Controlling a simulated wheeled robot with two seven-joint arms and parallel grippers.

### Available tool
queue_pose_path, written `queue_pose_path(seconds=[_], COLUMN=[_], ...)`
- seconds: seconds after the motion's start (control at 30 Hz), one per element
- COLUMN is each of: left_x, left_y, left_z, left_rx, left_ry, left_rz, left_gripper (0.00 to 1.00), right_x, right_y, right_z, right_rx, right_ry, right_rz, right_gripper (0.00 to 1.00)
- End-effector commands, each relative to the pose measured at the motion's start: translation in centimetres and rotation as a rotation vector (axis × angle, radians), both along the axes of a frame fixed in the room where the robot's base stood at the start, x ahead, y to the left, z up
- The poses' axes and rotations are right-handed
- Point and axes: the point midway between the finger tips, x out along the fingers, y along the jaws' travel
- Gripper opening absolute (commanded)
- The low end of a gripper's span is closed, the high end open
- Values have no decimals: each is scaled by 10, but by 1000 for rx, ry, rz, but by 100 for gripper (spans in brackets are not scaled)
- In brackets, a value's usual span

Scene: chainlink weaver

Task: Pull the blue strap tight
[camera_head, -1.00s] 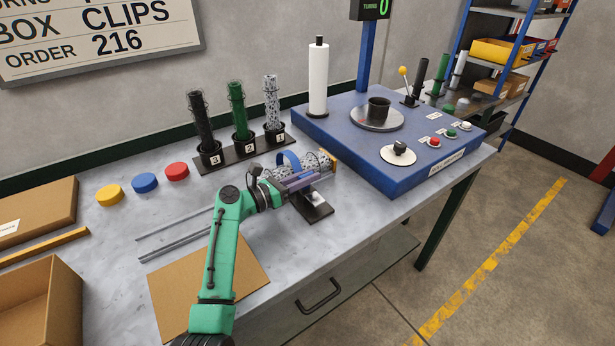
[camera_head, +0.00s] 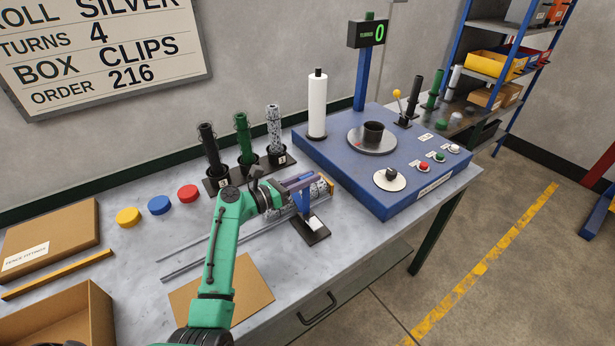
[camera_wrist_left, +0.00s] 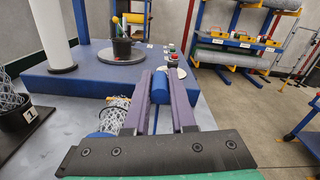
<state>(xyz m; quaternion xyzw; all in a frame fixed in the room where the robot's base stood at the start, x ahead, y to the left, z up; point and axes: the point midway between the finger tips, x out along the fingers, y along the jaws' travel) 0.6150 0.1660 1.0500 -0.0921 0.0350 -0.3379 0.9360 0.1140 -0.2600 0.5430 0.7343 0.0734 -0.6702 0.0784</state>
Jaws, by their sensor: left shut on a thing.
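My left gripper (camera_head: 308,181) is shut on the end of the blue strap; in the left wrist view the blue end (camera_wrist_left: 160,88) sits between the purple fingers (camera_wrist_left: 160,100). The strap (camera_head: 303,202) shows just under the fingers, beside the speckled mesh roll (camera_head: 321,188). The roll lies on its side on a small dark stand (camera_head: 310,229) near the table's front edge. It also shows left of the fingers in the left wrist view (camera_wrist_left: 112,118). My fingers hide part of the strap, so I cannot tell how tightly it lies. My right gripper is not in view.
A blue machine (camera_head: 400,190) with a turntable, buttons and a white upright roll (camera_head: 317,105) stands at the right. A rack (camera_head: 245,175) holds three upright rolls behind the gripper. Coloured discs (camera_head: 159,205), boxes (camera_head: 50,238) and a brown board (camera_head: 225,290) lie left and in front.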

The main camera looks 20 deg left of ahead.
Motion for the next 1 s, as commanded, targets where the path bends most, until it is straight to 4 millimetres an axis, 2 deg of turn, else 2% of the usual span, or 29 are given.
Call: queue_pose_path(seconds=[0.07,0.1,0.17,0.57,0.77,1.0], left_x=[1,1,1,-4,-33,-83], left_y=[1,1,1,4,29,70], left_z=[3,3,3,0,-3,-4], left_rx=[-1,-1,-2,-1,1,2], left_ry=[-8,-8,-7,-5,-3,-4], left_rz=[3,3,3,3,3,3], left_gripper=[0,31,53,53,53,53], right_x=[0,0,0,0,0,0], right_y=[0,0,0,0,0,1], right_z=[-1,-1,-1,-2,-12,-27], right_rx=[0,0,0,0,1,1], right_ry=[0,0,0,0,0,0], right_rz=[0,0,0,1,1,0], right_gripper=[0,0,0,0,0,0])
